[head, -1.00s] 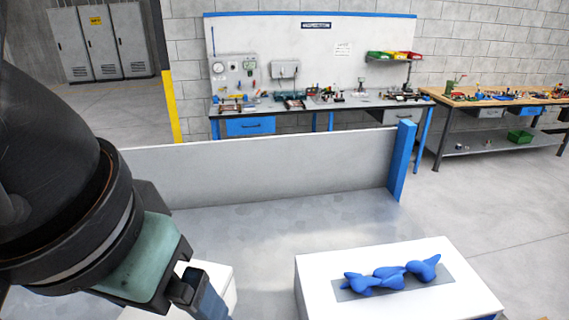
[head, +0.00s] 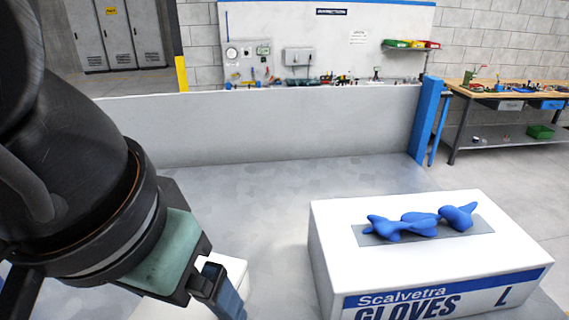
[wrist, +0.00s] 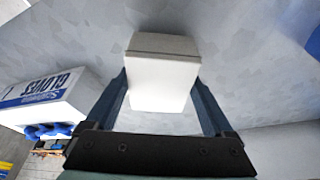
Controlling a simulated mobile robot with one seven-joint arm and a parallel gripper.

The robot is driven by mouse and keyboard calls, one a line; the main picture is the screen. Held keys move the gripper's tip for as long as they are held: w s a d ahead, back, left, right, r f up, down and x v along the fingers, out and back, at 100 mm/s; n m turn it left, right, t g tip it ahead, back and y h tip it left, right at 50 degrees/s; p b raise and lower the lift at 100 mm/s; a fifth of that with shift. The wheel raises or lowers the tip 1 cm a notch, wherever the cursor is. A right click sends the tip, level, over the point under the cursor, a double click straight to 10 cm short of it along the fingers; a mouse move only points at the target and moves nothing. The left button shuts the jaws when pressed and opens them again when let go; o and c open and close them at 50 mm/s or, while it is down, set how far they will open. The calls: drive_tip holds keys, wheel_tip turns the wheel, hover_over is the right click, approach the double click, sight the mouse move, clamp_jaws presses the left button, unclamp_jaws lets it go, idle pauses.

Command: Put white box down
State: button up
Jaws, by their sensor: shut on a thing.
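The white box (wrist: 160,80) is a small plain box between the two fingers of my gripper (wrist: 161,92) in the wrist view. My gripper is shut on it, with one finger along each side. In the head view my gripper (head: 222,300) is at the bottom, left of centre, and hides much of the white box (head: 236,268). The grey tabletop (head: 270,200) is around and behind the box. I cannot tell whether the box touches the tabletop or is held just above it.
A larger white glove box (head: 325,245) with blue gloves (head: 420,222) on top stands to the right; it also shows in the wrist view (wrist: 60,100). A low grey panel (head: 280,125) and a blue post (head: 427,120) edge the table's back. The middle tabletop is clear.

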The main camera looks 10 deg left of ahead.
drive_tip(key=shift+f, duration=0.65)
drive_tip(key=shift+w+r, duration=0.15)
drive_tip(key=shift+f, duration=0.25)
drive_tip(key=o, duration=1.4)
drive_tip(key=shift+o, duration=0.2)
drive_tip(key=shift+r, duration=0.1)
drive_tip(key=p+v, duration=1)
drive_tip(key=v, duration=0.2)
drive_tip(key=shift+r, duration=0.15)
